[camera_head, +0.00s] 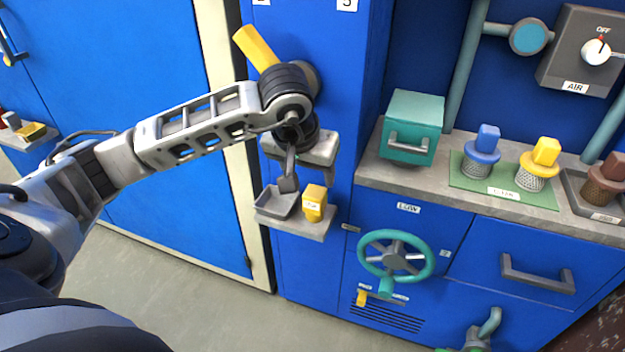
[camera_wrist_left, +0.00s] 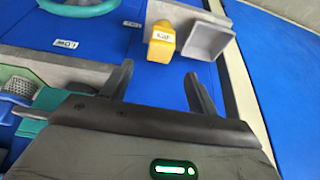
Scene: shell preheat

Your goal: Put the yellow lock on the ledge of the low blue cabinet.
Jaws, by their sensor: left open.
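A yellow block-shaped lock (camera_head: 313,205) with a white label stands on a grey ledge (camera_head: 300,228) on the front of the tall blue cabinet, just right of a grey tray (camera_head: 272,203). The lock also shows at the top of the left wrist view (camera_wrist_left: 161,45). My left gripper (camera_head: 304,178) is just above the lock and tray, its fingers pointing down. In the left wrist view its two fingers are apart with nothing between them. The low blue cabinet (camera_head: 455,240) stands to the right. A small yellow piece (camera_head: 361,298) is on its front. My right gripper is out of view.
A green wheel (camera_head: 428,262) and a drawer handle (camera_head: 537,274) stick out from the low cabinet. Its grey top (camera_head: 375,172) carries a teal box (camera_head: 411,125) and several capped plugs. A yellow lever (camera_head: 256,47) is behind my left wrist. Floor (camera_head: 180,280) is clear below.

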